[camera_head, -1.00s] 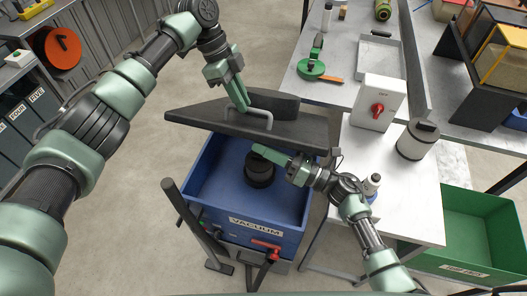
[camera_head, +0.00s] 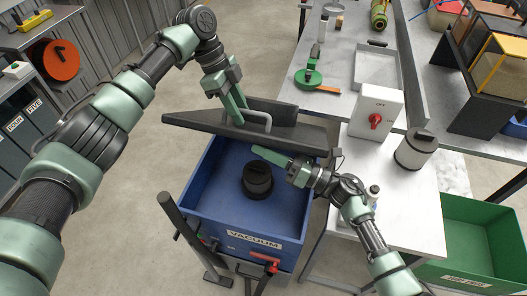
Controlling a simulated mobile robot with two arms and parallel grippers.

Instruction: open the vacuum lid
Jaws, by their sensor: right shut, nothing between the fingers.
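The blue vacuum box (camera_head: 215,200) stands on the floor at centre, labelled VACUUM, with its top open. Its dark grey lid (camera_head: 200,126) is raised and tilted above the far side of the box. My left gripper (camera_head: 240,118) is at the left end of the lid's metal handle (camera_head: 268,123) and appears shut on it; the contact is partly hidden. My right gripper (camera_head: 256,151) is shut and empty, over the box opening just below the lid's near edge. A black round part (camera_head: 257,180) sits inside the box, below the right gripper.
A white worktop (camera_head: 405,215) on the right holds a switch box (camera_head: 377,108) with a red knob and a white canister (camera_head: 415,150). A green bin (camera_head: 470,232) stands at lower right. A dark post (camera_head: 190,225) rises at the box's left front.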

